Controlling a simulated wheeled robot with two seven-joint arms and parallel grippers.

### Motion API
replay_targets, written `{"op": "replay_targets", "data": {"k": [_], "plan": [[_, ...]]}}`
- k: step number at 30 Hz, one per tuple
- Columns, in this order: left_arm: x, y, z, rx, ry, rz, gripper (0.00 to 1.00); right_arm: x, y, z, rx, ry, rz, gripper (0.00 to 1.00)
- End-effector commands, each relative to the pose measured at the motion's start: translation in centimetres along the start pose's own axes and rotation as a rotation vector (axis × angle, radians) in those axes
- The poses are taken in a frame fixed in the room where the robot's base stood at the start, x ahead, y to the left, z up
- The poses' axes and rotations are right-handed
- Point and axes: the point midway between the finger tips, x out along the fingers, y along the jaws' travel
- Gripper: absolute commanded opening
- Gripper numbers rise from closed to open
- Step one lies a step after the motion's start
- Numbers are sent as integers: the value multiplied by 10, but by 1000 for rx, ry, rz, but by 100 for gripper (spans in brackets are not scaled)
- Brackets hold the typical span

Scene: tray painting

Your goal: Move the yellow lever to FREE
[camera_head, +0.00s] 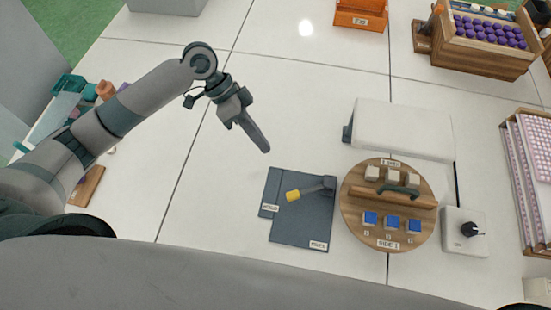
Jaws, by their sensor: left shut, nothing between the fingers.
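The yellow-tipped lever (293,195) lies on a dark grey plate (300,225) at the lower middle. Its grey arm runs from the plate's right side to the left, slightly down, so the yellow end is on the side of the left label, which seems to read HOLD (270,207). The FREE label (318,245) is at the plate's lower right edge, away from the yellow end. My left gripper (264,148) is shut and empty, up and left of the plate, apart from the lever. My right gripper is not in view.
Right of the plate stands a round wooden board (348,222) with blue and white blocks and a green handle. A white box (405,130) is behind it, and a knob box (463,240) to its right. White table left of the plate is clear.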

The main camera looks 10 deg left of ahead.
Motion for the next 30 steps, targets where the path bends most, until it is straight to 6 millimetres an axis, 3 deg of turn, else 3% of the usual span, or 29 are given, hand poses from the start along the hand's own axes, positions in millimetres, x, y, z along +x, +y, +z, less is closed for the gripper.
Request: {"op": "replay_targets", "data": {"k": [8,21,30], "plan": [[26,2,-1,-1,0,4,0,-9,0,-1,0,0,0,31],[99,5,-2,0,0,3,0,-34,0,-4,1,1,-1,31],[113,33,-1,0,1,1,0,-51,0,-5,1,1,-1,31]]}}
